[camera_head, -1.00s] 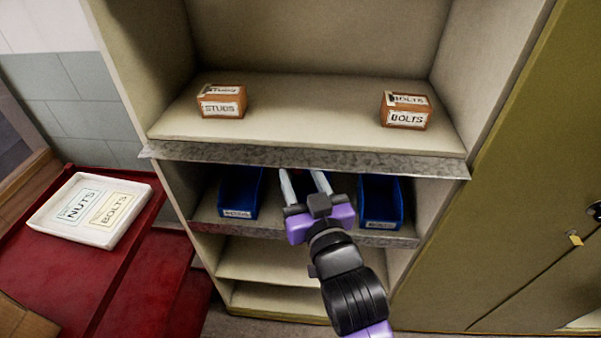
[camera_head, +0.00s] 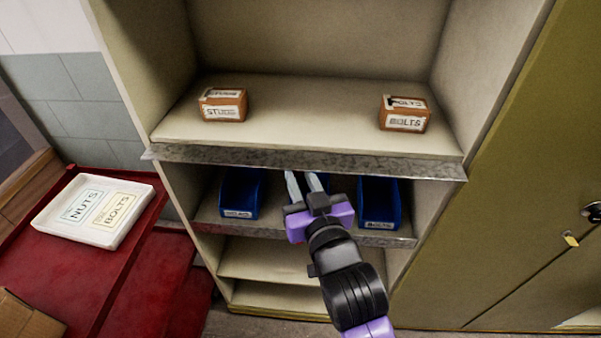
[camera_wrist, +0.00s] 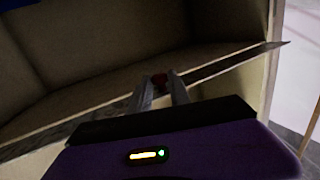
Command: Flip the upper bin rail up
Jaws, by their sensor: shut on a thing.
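The upper bin rail (camera_head: 225,156) is a long grey metal strip along the front edge of the upper shelf, tilted outward and down. It also shows in the wrist view (camera_wrist: 235,62), crossing behind my fingers. My gripper (camera_head: 305,174) reaches up from below, its pale fingertips at the underside of the rail near its middle. The fingers are shut on this part at the rail; the exact contact is hard to see.
Orange boxes of studs (camera_head: 223,105) and bolts (camera_head: 404,113) stand on the upper shelf. Blue bins (camera_head: 240,193) (camera_head: 379,204) stand below, either side of my gripper, behind a lower rail (camera_head: 385,241). A white tray (camera_head: 62,226) lies on a red cart at left.

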